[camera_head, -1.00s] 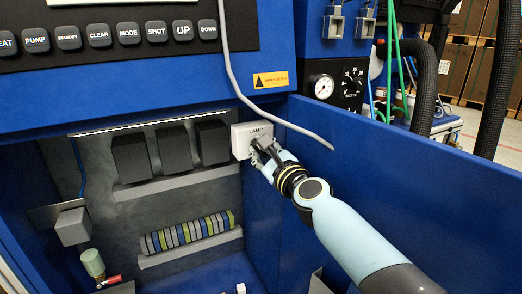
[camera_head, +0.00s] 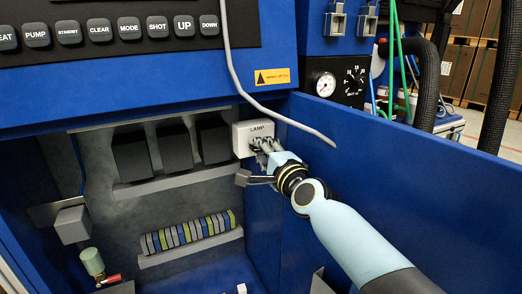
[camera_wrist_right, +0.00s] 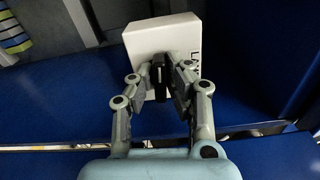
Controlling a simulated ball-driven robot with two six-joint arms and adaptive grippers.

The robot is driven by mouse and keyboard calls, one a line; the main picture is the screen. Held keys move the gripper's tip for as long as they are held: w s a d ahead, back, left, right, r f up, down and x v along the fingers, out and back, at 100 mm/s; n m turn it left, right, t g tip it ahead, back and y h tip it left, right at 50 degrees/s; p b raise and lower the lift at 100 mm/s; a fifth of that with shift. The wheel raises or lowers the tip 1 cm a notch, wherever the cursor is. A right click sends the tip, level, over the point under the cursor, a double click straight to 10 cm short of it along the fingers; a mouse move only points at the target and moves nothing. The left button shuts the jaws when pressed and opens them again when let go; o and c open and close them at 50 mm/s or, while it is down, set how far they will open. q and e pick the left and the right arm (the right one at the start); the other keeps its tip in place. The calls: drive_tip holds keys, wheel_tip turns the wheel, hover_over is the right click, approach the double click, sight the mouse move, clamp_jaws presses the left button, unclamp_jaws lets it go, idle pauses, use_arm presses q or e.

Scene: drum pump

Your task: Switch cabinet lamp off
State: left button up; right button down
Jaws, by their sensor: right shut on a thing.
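The white lamp switch box (camera_head: 243,136), lettered LAMP, is on the right side of the open blue cabinet. It also shows in the right wrist view (camera_wrist_right: 145,38). My right gripper (camera_head: 262,146) reaches it from the lower right, with its fingers at the box's front. In the right wrist view my right gripper (camera_wrist_right: 162,75) is shut on the dark switch knob (camera_wrist_right: 158,72), which the fingers partly hide. The lamp strip (camera_head: 155,117) along the cabinet's top edge looks dull grey, not lit. My left gripper is not in view.
Black blocks (camera_head: 131,157) and a row of coloured terminals (camera_head: 190,231) sit inside the cabinet. A grey cable (camera_head: 262,110) hangs above the switch box. The blue door panel (camera_head: 400,170) stands to the right, close to my arm.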

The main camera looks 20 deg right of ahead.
drive_tip(key=shift+f+n, duration=0.2)
drive_tip(key=shift+n, duration=0.4)
drive_tip(key=c, duration=1.6)
unclamp_jaws()
drive_tip(key=shift+c, duration=0.2)
drive_tip(key=s, duration=1.2)
drive_tip(key=shift+d, duration=0.2)
drive_tip(key=shift+s, duration=0.1)
